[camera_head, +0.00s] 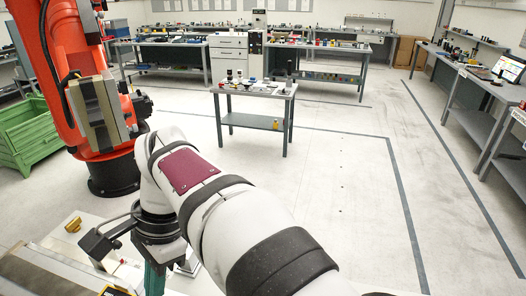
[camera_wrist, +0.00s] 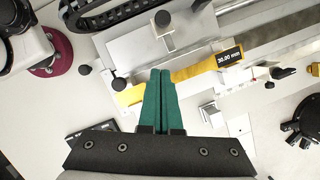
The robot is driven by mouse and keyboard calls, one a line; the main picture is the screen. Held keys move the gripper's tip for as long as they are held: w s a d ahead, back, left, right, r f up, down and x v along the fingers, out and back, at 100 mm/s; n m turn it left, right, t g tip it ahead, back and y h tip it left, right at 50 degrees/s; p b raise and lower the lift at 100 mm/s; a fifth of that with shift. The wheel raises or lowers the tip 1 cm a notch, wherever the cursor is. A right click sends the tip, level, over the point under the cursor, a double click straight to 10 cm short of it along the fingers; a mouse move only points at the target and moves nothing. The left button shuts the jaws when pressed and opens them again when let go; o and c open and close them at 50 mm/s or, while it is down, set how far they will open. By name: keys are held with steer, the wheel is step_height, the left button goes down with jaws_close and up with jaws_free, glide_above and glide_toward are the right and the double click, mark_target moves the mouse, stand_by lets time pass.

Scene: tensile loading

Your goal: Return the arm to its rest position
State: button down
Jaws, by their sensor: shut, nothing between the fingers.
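My gripper shows in the wrist view with its two green fingers (camera_wrist: 161,98) side by side and touching, shut with nothing held between them. The fingers point at a bench surface with a yellow caliper-like gauge (camera_wrist: 185,73) whose display reads about 30.00 mm. I cannot tell how high the fingertips are above it. In the head view, my white arm comes in from the bottom and bends down to the left. A green part of my gripper (camera_head: 154,278) shows there at the bottom edge, with its tips out of view.
A light bench (camera_head: 90,236) with metal equipment lies under my gripper. An orange robot arm (camera_head: 75,50) stands close at the left, beside a green crate (camera_head: 30,135). A small table (camera_head: 284,93) with objects stands ahead. The floor at the right is clear.

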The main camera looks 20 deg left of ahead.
steer(key=w+d+t, duration=0.1)
steer(key=w+d, duration=0.1)
steer(key=d, duration=1.2)
steer(key=s+d+f+t, duration=0.1)
steer(key=s+d+f, duration=0.2)
steer(key=d, duration=0.5)
steer(key=s+d+f+t, duration=0.1)
steer(key=s+d+f, duration=0.3)
steer(key=d, duration=0.4)
steer(key=shift+s, duration=0.75)
steer(key=shift+w+a, duration=0.1)
steer(key=shift+w, duration=0.05)
